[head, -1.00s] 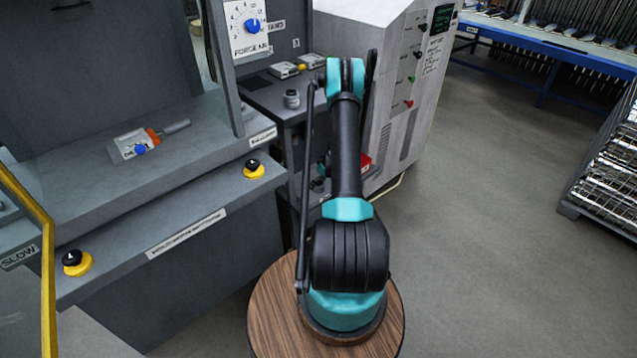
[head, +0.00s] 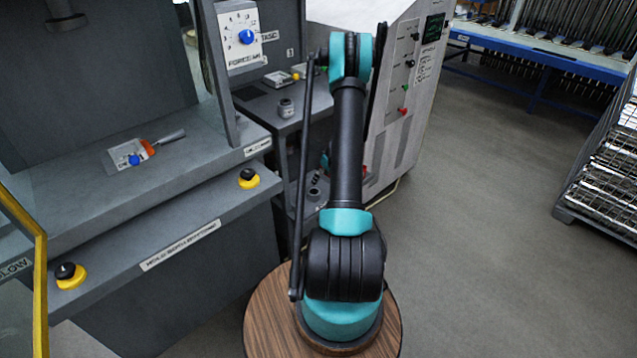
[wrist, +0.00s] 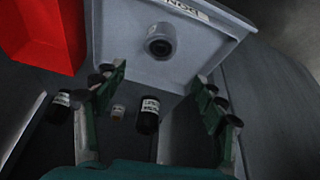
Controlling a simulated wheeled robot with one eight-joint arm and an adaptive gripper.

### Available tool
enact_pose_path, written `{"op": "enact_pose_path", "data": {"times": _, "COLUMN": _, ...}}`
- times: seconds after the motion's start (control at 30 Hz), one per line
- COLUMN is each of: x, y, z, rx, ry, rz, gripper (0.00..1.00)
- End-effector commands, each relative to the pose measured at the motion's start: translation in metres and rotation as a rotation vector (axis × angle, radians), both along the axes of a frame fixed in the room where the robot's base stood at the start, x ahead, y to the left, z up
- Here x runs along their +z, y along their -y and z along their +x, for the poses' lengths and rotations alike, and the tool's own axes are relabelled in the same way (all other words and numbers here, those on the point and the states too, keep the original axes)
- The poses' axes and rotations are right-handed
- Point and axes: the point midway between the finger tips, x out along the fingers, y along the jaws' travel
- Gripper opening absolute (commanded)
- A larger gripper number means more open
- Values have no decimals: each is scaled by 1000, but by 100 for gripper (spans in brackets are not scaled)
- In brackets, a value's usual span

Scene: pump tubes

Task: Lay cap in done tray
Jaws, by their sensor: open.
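In the wrist view, the cap (wrist: 160,44), a short dark round piece with a hollow centre, sits in the grey tray (wrist: 192,62), whose rim label seems to read DONE upside down. My gripper (wrist: 158,84) is open, its two fingers spread wide on the near side of the tray. In the head view my gripper is hidden behind my arm.
A red bin (wrist: 42,35) stands left of the tray in the wrist view. Labelled black cylinders (wrist: 148,116) (wrist: 58,108) and a small pale piece (wrist: 117,112) are nearer. The head view shows a grey workbench (head: 190,165), a control cabinet (head: 405,100) and a wire crate (head: 605,170).

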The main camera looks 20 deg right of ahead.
Motion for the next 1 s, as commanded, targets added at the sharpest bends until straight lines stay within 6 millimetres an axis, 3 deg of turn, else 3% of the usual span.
{"op": "enact_pose_path", "data": {"times": 0.17, "x": 13, "y": -2, "z": -4, "rx": -4, "ry": -1, "rz": 0, "gripper": 71}}
{"op": "enact_pose_path", "data": {"times": 0.27, "x": 32, "y": -13, "z": -7, "rx": -18, "ry": -7, "rz": -2, "gripper": 71}}
{"op": "enact_pose_path", "data": {"times": 0.47, "x": 98, "y": -55, "z": -28, "rx": -82, "ry": -30, "rz": -6, "gripper": 71}}
{"op": "enact_pose_path", "data": {"times": 0.7, "x": 170, "y": -108, "z": -74, "rx": -174, "ry": -49, "rz": -11, "gripper": 71}}
{"op": "enact_pose_path", "data": {"times": 1.0, "x": 230, "y": -166, "z": -153, "rx": -285, "ry": -56, "rz": -16, "gripper": 71}}
